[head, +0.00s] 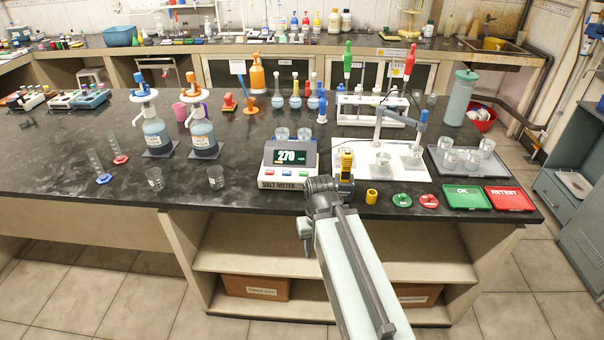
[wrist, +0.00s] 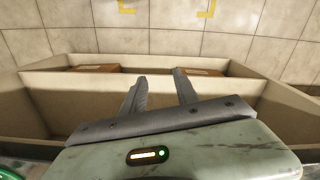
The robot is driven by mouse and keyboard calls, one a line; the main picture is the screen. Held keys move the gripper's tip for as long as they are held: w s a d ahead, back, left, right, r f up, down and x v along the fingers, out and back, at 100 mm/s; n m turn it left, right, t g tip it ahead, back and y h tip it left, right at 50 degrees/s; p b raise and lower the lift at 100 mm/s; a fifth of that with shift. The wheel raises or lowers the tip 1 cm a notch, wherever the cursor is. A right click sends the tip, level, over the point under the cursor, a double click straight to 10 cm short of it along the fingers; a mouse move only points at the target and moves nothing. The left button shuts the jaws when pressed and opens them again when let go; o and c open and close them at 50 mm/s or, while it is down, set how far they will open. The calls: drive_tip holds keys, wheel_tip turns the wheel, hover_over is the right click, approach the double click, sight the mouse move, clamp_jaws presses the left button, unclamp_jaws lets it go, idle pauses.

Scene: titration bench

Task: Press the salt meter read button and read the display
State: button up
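The salt meter (head: 262,184) stands near the bench's front edge in the head view, with its name on the front. Its lit display (head: 290,157) reads 270; the small unit text is too small to read. A row of coloured buttons (head: 287,173) lies below the display, and I cannot read their labels. Two small glass beakers (head: 282,133) stand at the top of the meter. My arm's end is in front of the bench edge, to the right of the meter and apart from its buttons. In the wrist view my gripper (wrist: 160,82) is open and empty, its fingers apart.
A yellow-and-black device (head: 346,165) stands right of the meter, beside a white tray (head: 405,172). Green OK (head: 466,204) and red RETEST (head: 509,205) trays lie farther right. A shelf with boxes (head: 256,287) is below the bench top.

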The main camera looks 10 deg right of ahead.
clamp_jaws()
drive_tip(key=shift+d, duration=0.1)
idle(1.4)
